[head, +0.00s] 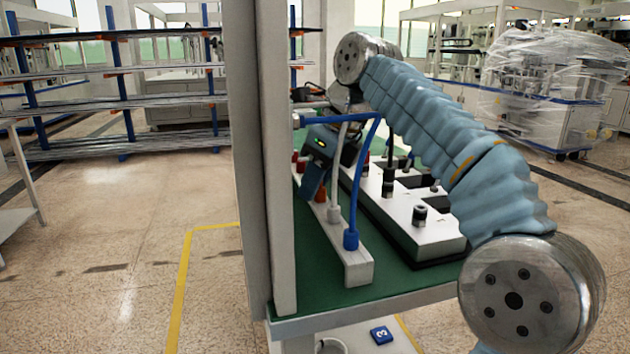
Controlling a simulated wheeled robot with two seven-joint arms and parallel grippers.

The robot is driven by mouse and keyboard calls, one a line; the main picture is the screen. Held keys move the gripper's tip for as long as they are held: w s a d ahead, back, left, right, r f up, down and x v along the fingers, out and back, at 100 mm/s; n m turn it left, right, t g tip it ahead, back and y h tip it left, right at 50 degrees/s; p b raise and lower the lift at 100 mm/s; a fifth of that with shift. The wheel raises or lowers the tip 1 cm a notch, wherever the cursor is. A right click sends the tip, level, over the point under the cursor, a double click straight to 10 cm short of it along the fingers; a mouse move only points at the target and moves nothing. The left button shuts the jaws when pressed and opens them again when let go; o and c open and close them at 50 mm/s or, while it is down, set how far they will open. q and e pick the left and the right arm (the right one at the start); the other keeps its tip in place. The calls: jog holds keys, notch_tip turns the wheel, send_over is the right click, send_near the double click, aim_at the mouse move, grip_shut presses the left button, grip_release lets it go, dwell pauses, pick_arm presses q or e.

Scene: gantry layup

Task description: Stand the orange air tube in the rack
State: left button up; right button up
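A long white rack (357,268) lies along the left side of the green-topped table. A white tube (337,172) and a blue tube (357,185) stand upright in it, each with a collar at its foot. Small red pieces, one a red collar (320,194), show at the rack's far end, partly hidden. I cannot make out an orange tube. My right gripper (312,190) reaches down over the far part of the rack, behind the white tube. Its fingers are partly hidden and I cannot tell whether they hold anything. My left gripper is not in view.
A grey-white post (257,150) rises at the table's left edge and hides part of the scene. A white fixture plate (432,232) with black clamps sits right of the rack. The green tabletop (335,290) is bare near its front edge.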

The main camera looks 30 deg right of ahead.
jog(key=o, duration=0.5)
jog(key=shift+c, duration=0.2)
jog(key=p+v, duration=0.6)
jog(key=v, duration=0.7)
jog(key=shift+r, duration=0.4)
jog(key=shift+s+d, duration=0.15)
